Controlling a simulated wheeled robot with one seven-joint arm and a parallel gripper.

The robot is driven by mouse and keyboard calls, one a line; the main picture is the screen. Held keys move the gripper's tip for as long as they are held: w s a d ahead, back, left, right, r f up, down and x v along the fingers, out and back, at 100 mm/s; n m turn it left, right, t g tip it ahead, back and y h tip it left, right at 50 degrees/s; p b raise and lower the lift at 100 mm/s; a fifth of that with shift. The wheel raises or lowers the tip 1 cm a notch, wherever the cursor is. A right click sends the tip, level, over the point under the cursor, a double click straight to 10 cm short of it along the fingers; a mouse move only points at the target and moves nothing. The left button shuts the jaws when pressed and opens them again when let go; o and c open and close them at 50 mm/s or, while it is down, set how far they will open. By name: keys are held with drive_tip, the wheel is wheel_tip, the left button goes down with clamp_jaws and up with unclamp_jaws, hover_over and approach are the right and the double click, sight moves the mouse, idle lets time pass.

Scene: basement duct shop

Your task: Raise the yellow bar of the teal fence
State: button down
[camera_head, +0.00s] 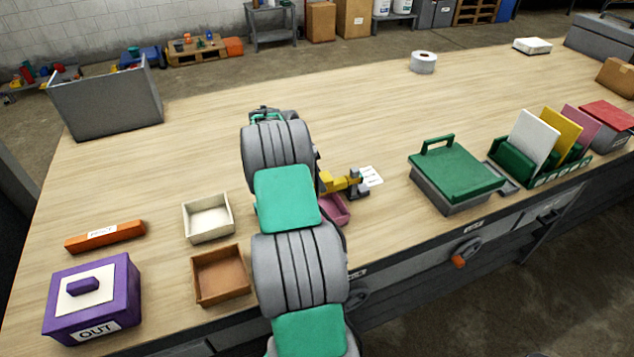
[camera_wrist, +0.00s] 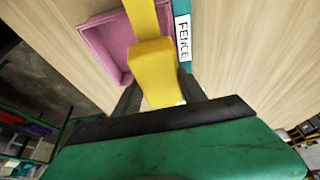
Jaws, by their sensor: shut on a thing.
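The yellow bar (camera_wrist: 150,62) runs down from the top of the wrist view and ends in a thick block. The dark fingers of my gripper (camera_wrist: 160,95) stand on both sides of this end and are shut on it. The teal fence (camera_wrist: 187,62) shows as a narrow strip just right of the bar, with a white FENCE label.
A pink tray (camera_wrist: 92,40) lies beside the bar, partly behind my arm in the head view. A cream tray (camera_head: 208,236) and brown tray (camera_head: 222,291) lie left of my arm. A green-lidded box (camera_head: 455,170) stands right. The table's far middle is mostly clear.

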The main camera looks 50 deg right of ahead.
drive_tip(key=shift+r, duration=1.25)
drive_tip(key=c, duration=1.1)
unclamp_jaws()
drive_tip(key=o, duration=0.3)
drive_tip(key=shift+r, duration=0.1)
drive_tip(key=shift+o, duration=0.8)
drive_tip(key=b+v, duration=0.1)
drive_tip(key=v, duration=0.6)
drive_tip(key=shift+a+r, duration=0.1)
drive_tip(key=shift+r, duration=0.2)
